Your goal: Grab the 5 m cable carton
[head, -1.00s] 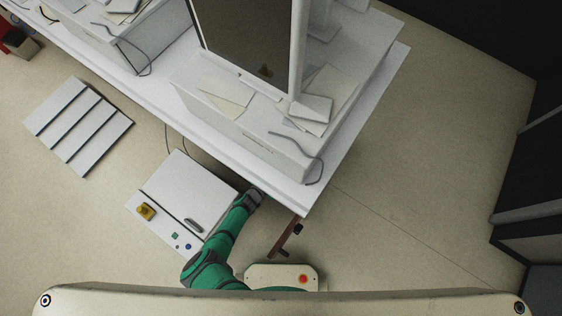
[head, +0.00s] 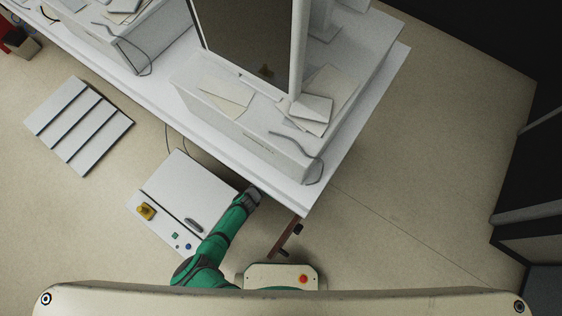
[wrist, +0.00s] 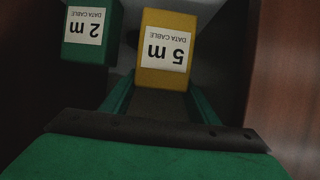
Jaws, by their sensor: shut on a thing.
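In the wrist view the 5 m cable carton (wrist: 168,48) is yellow, with a white label reading "5 m DATA CABLE" upside down. My gripper (wrist: 162,84) has its two green fingers on either side of this carton and is shut on it. A green 2 m data cable carton (wrist: 88,36) stands to its left, apart from it. In the head view my green arm reaches to the counter's front edge. The fingertips and both cartons are hidden there beneath the counter.
Dark brown panels (wrist: 285,75) flank the cartons closely in the wrist view. The white counter (head: 330,165) carries a monitor (head: 245,40) and papers. A white cabinet with a yellow knob (head: 146,211) stands left of my arm.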

